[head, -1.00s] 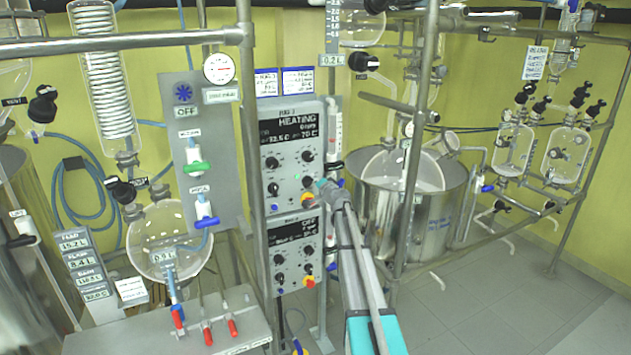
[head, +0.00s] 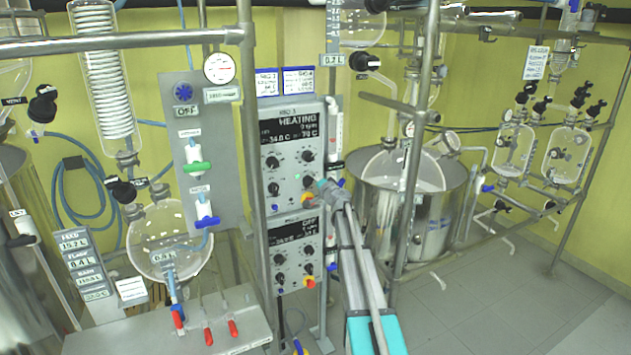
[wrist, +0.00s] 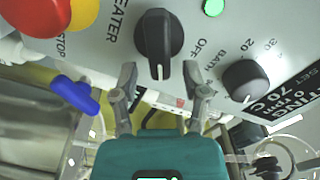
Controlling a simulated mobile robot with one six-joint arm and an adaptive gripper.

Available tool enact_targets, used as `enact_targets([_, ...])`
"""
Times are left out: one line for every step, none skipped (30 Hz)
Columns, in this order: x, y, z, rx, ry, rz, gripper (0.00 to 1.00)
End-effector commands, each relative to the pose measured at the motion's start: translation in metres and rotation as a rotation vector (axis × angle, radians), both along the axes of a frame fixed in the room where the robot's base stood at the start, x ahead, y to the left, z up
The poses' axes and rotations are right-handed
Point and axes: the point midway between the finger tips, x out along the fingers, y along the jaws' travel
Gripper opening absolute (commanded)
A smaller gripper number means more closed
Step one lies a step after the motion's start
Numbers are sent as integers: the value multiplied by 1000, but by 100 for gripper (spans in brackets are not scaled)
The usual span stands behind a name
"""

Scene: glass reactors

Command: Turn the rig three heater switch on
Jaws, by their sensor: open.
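The rig three control box (head: 293,150) is the upper box in the head view. Its display reads HEATING, with 70 C as the set value. The heater switch (wrist: 158,45) is a black knob in the wrist view, with a white mark at its lower end and labels HEATER and OFF beside it. A green lamp (wrist: 213,7) glows near it. My gripper (wrist: 160,85) is open, with one finger on each side of the knob's lower end and nothing held.
A red and yellow stop button (wrist: 45,15) and another black knob (wrist: 245,80) flank the switch. A second control box (head: 293,255) reading OFF sits below. A metal post (head: 253,120) stands left of the boxes, and a steel vessel (head: 375,215) stands to the right.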

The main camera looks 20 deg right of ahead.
Motion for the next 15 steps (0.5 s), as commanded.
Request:
enact_targets([-4, 0, 0, 0, 0, 0, 59])
enact_targets([-5, 0, 0, 0, 0, 0, 59])
enact_targets([-9, 0, 0, 0, 0, 0, 59])
enact_targets([-11, 0, 0, 0, 0, 0, 59])
enact_targets([-14, 0, 0, 0, 0, 0, 59])
enact_targets([-19, 0, 0, 0, 0, -1, 59])
enact_targets([-22, 0, 0, 0, 0, -1, 59])
enact_targets([-26, 0, 0, 0, 0, -1, 59])
enact_targets([-32, 0, 0, 0, 0, -1, 59])
enact_targets([-37, 0, 0, 0, 0, -1, 59])
enact_targets([-41, 0, 0, 0, 0, -1, 59])
enact_targets([-48, 0, 0, 0, 0, -1, 59])
enact_targets([-53, -1, 0, 0, 0, 0, 59])
enact_targets([-58, -1, 0, 0, 0, 0, 59])
enact_targets([-65, -1, 0, 0, 0, 0, 59])
